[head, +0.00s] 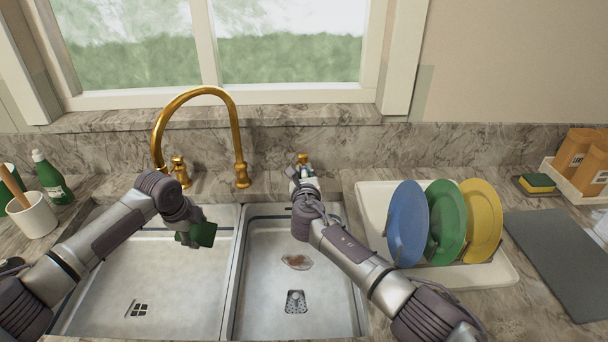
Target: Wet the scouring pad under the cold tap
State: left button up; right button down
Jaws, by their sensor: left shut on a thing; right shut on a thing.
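The dark green scouring pad (205,234) is in my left gripper (188,228), which is shut on it above the left sink basin. The gold tap (238,140) arches to the left, and its spout end is near my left forearm. No water stream is visible. A gold tap handle (180,172) stands between the spout and its base. My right gripper (302,170) is shut on the other gold tap handle (302,157), right of the spout base and partly hidden. I see no hot or cold mark.
The left basin (110,290) is bare; the right basin (335,310) has a brown stain. Blue, green and yellow plates stand on the drainer (375,205) at right. A yellow-green sponge (538,182) lies far right. A white cup (35,215) and green bottle (48,175) stand at left.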

jog(key=shift+f, duration=0.1)
jog(key=c, duration=1.1)
grip_release()
jog(key=shift+s, duration=0.15)
jog(key=s+r, duration=0.1)
jog(key=s, duration=1)
jog(key=shift+s+d+r, duration=0.3)
jog(key=shift+d+r, duration=0.05)
jog(key=shift+d, duration=0.05)
